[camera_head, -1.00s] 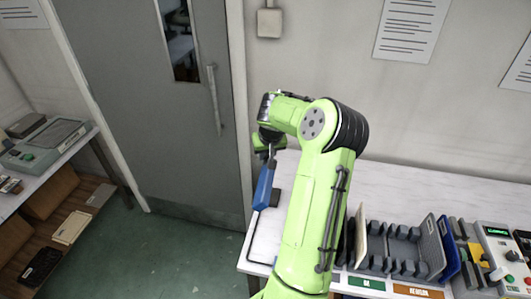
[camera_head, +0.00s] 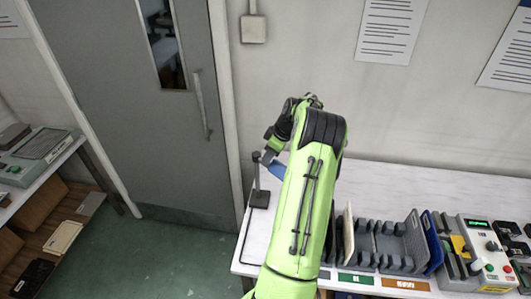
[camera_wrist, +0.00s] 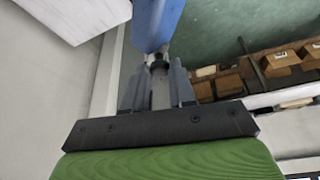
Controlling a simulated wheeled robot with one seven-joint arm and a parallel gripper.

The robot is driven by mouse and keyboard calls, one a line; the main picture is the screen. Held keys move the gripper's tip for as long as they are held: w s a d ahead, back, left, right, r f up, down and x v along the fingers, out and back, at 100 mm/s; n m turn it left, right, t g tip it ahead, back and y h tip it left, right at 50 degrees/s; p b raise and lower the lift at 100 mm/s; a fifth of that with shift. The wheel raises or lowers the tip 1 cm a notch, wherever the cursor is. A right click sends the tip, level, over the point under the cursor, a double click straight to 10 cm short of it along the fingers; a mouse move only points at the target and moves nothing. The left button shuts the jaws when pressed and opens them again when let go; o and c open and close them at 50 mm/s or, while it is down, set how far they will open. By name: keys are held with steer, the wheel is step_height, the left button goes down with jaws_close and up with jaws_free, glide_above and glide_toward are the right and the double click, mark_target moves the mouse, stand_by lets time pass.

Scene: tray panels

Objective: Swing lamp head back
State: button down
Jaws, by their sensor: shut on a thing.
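The lamp has a dark upright post (camera_head: 258,188) on a square base at the left end of the white bench. Its blue lamp head (camera_head: 277,169) extends right from near the post top, partly hidden behind my green arm. In the wrist view the blue head (camera_wrist: 158,22) is at top centre, just beyond my fingertips. My gripper (camera_wrist: 158,80) is shut on a narrow grey part at the near end of the head. In the head view my gripper is mostly hidden by my own wrist.
The white bench (camera_head: 390,182) runs right with a slotted grey rack (camera_head: 385,245), a blue panel and a control box (camera_head: 482,250). A grey door (camera_head: 120,90) stands left of the bench. Side shelves (camera_head: 60,215) hold boxes at the far left. Green floor lies between.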

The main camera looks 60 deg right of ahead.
steer(key=shift+w+d+n+g+y+p, duration=0.15)
steer(key=shift+d+n+y+p, duration=0.2)
steer(key=shift+d+n+p, duration=0.35)
steer(key=shift+s+d+n+g+y+p, duration=0.1)
steer(key=shift+d+n+g+y+p, duration=0.2)
steer(key=shift+n, duration=0.75)
steer(key=shift+w+d+n+g+y+p, duration=0.1)
steer(key=shift+d+n+y+p, duration=0.3)
steer(key=shift+n+p, duration=0.35)
steer(key=shift+d+n, duration=0.15)
steer(key=shift+n, duration=0.15)
steer(key=c, duration=0.9)
jaws_free()
steer(key=shift+c, duration=0.2)
